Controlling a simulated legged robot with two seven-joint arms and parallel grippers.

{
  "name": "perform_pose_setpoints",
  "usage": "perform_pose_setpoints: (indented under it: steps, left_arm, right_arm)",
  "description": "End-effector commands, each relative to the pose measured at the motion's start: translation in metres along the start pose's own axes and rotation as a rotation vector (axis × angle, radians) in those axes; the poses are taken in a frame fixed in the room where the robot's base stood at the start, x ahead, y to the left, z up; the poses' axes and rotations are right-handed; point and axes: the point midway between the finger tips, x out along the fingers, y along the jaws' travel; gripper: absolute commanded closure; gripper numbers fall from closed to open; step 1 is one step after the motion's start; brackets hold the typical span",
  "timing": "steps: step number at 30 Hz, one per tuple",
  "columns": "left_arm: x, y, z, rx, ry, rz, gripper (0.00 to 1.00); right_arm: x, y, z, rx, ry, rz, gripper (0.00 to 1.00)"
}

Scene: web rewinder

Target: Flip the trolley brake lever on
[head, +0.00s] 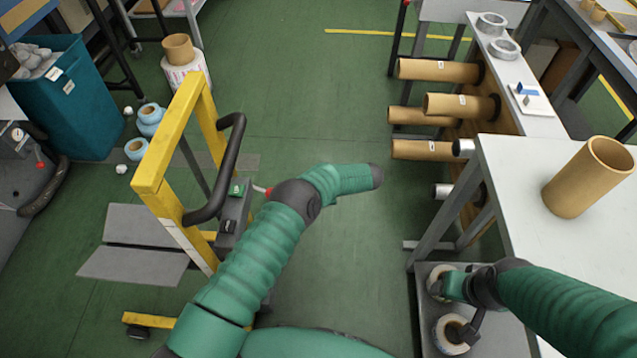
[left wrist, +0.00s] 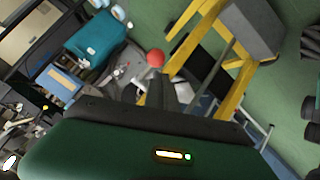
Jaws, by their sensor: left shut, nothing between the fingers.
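The trolley has a yellow frame (head: 157,160) with a black curved handle (head: 215,180) and stands at the left in the head view. A red-tipped lever (head: 262,189) sticks out from the grey box on its right side, partly behind my left arm. In the left wrist view a red ball (left wrist: 156,57) shows just beyond the dark fingers of my left gripper (left wrist: 158,88), which is shut and empty. I cannot tell if they touch. My left gripper's fingers cannot be made out in the head view. My right gripper (head: 468,325) is low at the right, its fingers unclear.
A white table (head: 540,240) with a cardboard tube (head: 587,178) stands at the right. Several brown cores (head: 440,70) stick out from a rack. A teal bin (head: 68,100) is at the far left. The green floor between trolley and rack is clear apart from my left arm above it.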

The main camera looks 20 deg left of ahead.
Motion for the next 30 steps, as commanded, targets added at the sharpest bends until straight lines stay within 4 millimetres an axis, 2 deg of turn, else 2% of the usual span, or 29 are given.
perform_pose_setpoints:
  steps: [1,6,12,18,30]
  left_arm:
    - [-0.015,0.001,-0.002,-0.002,-0.001,0.002,1.00]
    - [-0.057,0.001,-0.002,-0.006,0.001,0.005,1.00]
    - [-0.094,0.002,-0.003,-0.009,0.004,0.009,1.00]
    - [-0.106,0.002,-0.005,-0.009,0.006,0.007,1.00]
    - [-0.106,0.002,-0.005,-0.009,0.007,0.008,1.00]
  right_arm:
    - [-0.004,0.000,-0.001,0.000,0.000,0.000,0.36]
    - [-0.006,0.000,-0.001,0.000,0.000,0.000,0.36]
    - [-0.004,0.000,-0.001,0.000,0.000,0.000,0.36]
    - [-0.004,0.000,-0.001,0.000,0.000,0.000,0.36]
    - [-0.004,0.000,-0.001,0.000,0.000,0.000,0.36]
